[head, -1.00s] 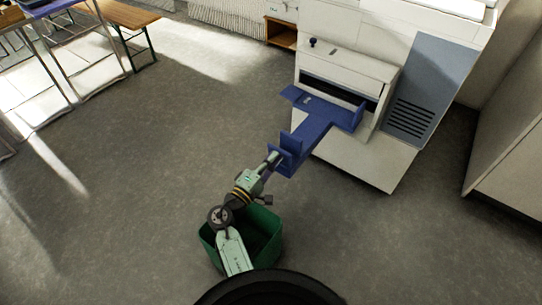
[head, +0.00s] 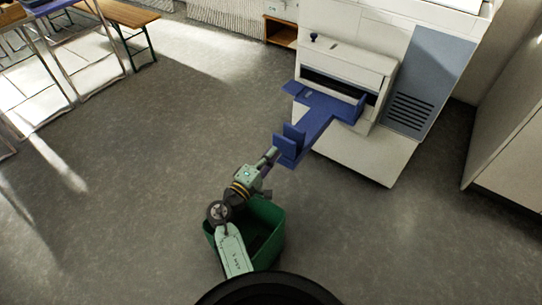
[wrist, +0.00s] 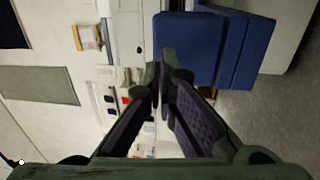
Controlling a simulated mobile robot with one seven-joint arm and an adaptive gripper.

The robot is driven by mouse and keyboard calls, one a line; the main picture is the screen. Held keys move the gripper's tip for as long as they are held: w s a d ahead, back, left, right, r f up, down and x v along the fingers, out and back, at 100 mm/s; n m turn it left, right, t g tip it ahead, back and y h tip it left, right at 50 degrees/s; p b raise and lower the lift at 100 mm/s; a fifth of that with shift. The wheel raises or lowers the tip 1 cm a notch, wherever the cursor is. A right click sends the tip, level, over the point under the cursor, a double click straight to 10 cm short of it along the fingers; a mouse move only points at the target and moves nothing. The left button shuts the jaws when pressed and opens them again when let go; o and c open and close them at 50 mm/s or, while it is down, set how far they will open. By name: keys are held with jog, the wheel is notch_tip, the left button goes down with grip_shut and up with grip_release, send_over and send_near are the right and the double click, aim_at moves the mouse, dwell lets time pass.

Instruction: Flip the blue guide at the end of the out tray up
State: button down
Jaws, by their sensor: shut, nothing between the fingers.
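The blue out tray (head: 318,122) juts from the front of the white machine toward me. At its near end, the blue guide (head: 289,145) shows as a raised plate; its exact angle is hard to tell. My gripper (head: 274,153) is at this end, just left of the guide, shut and empty. In the wrist view, the blue guide (wrist: 187,35) fills the upper middle as a broad panel, with more blue tray parts to its right. My fingertips (wrist: 166,62) overlap its lower left edge; I cannot tell whether they touch it.
A green bin (head: 269,220) stands on the floor below my arm. The white machine (head: 345,62) stands behind the tray, with a grey cabinet (head: 510,140) at the right. A bench (head: 122,15) is at the upper left. Floor left of my arm is clear.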

jog(key=r+b+v, duration=0.1)
jog(key=b+v, duration=0.1)
jog(key=v, duration=0.8)
jog(key=shift+s+a, duration=0.2)
jog(key=shift+a, duration=0.05)
